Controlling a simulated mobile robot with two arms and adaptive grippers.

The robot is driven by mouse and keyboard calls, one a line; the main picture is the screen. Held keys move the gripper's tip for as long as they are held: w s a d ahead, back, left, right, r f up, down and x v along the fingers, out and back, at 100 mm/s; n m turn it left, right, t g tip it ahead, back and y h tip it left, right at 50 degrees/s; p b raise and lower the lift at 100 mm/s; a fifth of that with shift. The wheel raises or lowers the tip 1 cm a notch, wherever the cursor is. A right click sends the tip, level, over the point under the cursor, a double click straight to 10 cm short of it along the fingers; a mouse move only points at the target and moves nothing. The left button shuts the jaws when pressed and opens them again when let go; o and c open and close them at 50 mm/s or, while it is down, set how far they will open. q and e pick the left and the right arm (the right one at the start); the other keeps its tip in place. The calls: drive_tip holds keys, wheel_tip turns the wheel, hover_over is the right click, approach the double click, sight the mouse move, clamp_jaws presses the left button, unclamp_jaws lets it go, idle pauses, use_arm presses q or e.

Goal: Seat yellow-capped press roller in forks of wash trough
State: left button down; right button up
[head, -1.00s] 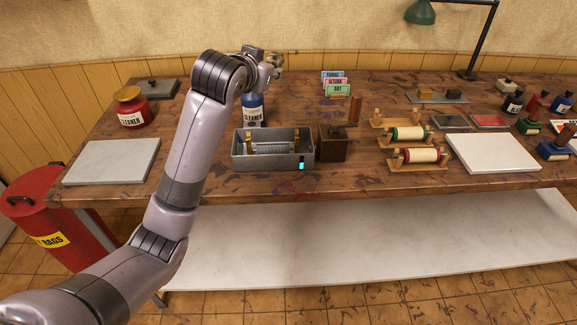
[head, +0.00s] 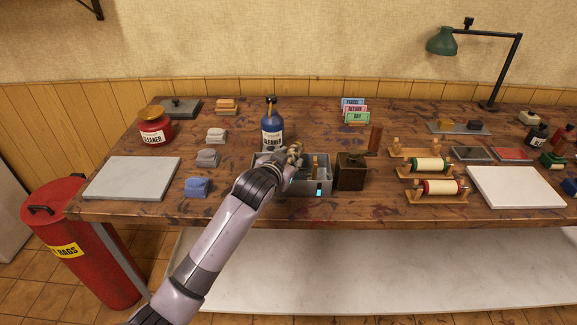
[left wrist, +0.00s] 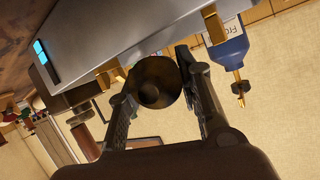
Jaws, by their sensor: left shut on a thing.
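The grey wash trough (head: 303,189) stands near the table's front edge, a brass fork (head: 315,163) showing in its right part. My left gripper (head: 290,158) is over its left part, and my wrist hides much of the inside. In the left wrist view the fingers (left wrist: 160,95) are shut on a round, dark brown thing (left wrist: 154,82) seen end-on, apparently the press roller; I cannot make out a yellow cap. There the trough (left wrist: 130,32) and its brass forks (left wrist: 110,74) are close beside it. I cannot tell whether the roller touches the forks. My right gripper is not in view.
A blue cleaner bottle (head: 272,130) stands just behind the trough. A dark brown box (head: 351,173) is close on its right. Folded cloths (head: 197,187) lie to the left. Green-capped (head: 429,164) and red-capped (head: 441,187) rollers rest on stands; the stand behind (head: 416,151) is empty.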

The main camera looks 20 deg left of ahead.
use_arm(q)
drive_tip(key=shift+f, duration=0.9)
drive_tip(key=shift+f, duration=0.1)
drive_tip(key=c, duration=1.4)
unclamp_jaws()
drive_tip(key=shift+f, duration=0.1)
drive_tip(key=v, duration=1.2)
